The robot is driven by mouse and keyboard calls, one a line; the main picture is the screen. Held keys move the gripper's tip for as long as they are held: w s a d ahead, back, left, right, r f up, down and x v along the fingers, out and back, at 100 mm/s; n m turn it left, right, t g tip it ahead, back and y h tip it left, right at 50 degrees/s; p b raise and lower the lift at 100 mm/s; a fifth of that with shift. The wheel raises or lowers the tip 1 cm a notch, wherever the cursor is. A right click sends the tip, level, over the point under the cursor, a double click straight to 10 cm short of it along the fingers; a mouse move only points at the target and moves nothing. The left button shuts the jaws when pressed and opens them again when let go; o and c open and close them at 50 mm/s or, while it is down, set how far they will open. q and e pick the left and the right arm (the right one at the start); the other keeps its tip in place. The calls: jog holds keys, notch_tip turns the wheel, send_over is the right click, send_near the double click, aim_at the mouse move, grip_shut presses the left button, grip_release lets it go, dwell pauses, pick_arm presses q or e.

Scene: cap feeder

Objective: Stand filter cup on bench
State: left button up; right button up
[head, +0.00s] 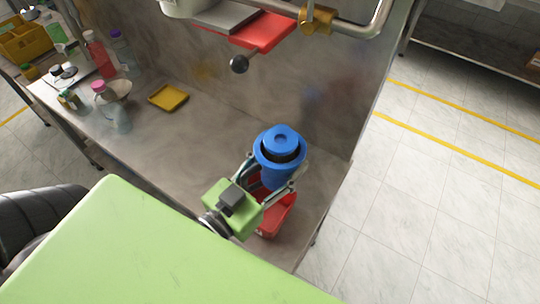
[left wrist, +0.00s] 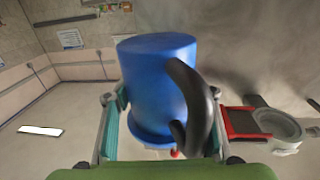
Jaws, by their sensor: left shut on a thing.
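The blue filter cup (head: 281,140) is held above the right end of the bench (head: 205,125) in the head view. Its round blue top with a dark band faces up towards the camera. My left gripper (head: 268,174) is shut on it, with one finger on each side of its body. In the left wrist view, the cup (left wrist: 152,70) fills the middle between the fingers of my gripper (left wrist: 166,98), and its black curved handle (left wrist: 196,95) faces the camera. Whether its base touches anything is hidden. My right gripper is not in view.
A red bin (head: 278,215) stands on the bench below the gripper. A yellow tray (head: 168,97), a pink-capped bottle (head: 99,87) and other bottles are further left. The bench's middle is clear.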

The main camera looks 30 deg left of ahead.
pick_arm(q)
jog(key=w+d+r+m+g+h, duration=0.2)
jog(key=w+d+m+g+h, duration=0.1)
jog(key=d+m+g+h, duration=0.1)
jog(key=w+d+r+m+g+h, duration=0.2)
jog(key=d+m+g+h, duration=0.3)
jog(key=d+h, duration=0.3)
jog(key=shift+w+d+m, duration=0.6)
jog(key=shift+w+d, duration=0.15)
jog(key=shift+d, duration=0.15)
